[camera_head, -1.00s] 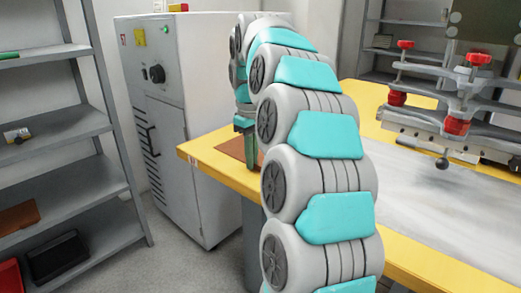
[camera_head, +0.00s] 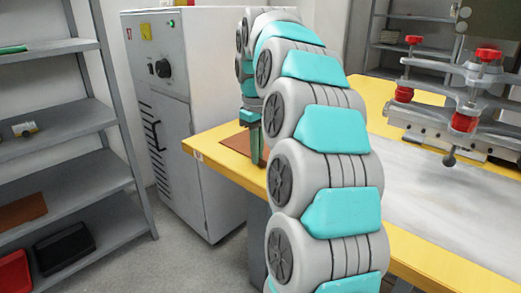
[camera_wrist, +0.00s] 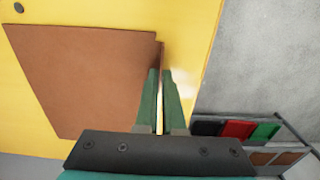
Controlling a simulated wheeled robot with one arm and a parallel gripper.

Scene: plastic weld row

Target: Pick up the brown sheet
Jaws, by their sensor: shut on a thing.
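The brown sheet (camera_wrist: 90,75) lies flat on the yellow table top in the wrist view. It also shows in the head view (camera_head: 236,144) near the table's left corner, partly hidden behind my arm. My gripper (camera_wrist: 161,72) has green fingers close together at the sheet's right edge, shut on that edge with only a narrow gap between them. In the head view my gripper (camera_head: 255,160) points down at the sheet. The exact contact at the fingertips is hard to see.
A yellow table (camera_head: 215,160) carries a clamp fixture (camera_head: 460,110) with red knobs at the right. A grey cabinet (camera_head: 180,100) stands behind the table's left end. A grey shelf (camera_head: 70,120) with several items stands at the left, with floor between.

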